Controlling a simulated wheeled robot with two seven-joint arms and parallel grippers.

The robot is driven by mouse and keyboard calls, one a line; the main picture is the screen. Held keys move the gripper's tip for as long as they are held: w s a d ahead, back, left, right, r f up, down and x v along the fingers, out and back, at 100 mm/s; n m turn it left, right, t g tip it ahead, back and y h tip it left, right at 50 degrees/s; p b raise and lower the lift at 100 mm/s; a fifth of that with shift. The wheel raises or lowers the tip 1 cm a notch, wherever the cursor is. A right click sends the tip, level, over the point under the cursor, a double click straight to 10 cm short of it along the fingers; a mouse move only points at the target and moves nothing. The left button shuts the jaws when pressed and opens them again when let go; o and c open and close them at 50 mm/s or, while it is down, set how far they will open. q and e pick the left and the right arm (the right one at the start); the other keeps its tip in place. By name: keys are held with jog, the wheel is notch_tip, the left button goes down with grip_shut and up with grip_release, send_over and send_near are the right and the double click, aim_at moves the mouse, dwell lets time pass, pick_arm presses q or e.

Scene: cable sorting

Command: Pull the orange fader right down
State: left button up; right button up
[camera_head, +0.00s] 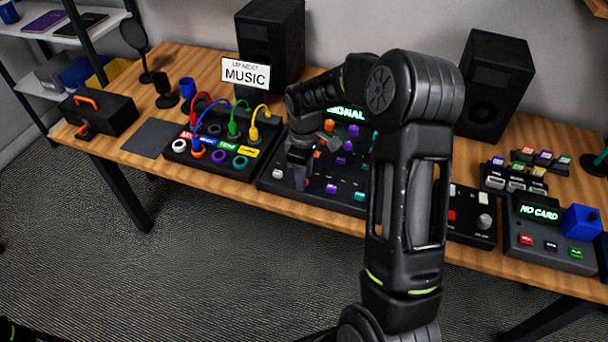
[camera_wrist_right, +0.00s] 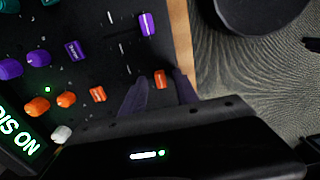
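The dark mixer console (camera_head: 275,178) stands on the table, partly hidden by my right arm. In the right wrist view the orange fader cap (camera_wrist_right: 160,79) lies near the console's edge. My right gripper (camera_wrist_right: 161,76) has a finger on each side of the cap, with a visible gap to both, so it is open. In the head view this gripper (camera_head: 300,178) points down over the console's left part, and I cannot make out the orange fader there. My left gripper is not in view.
A purple fader cap (camera_wrist_right: 147,24) sits beside the orange one. Orange knobs (camera_wrist_right: 66,98) and purple knobs (camera_wrist_right: 38,58) are close by. A patch box with coloured cables (camera_head: 215,150) stands left of the console. Speakers (camera_head: 270,45) stand behind.

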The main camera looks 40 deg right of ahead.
notch_tip(320, 180, up, 8)
jog(key=shift+f+b, duration=0.15)
jog(key=shift+b, duration=0.15)
dwell(0.6)
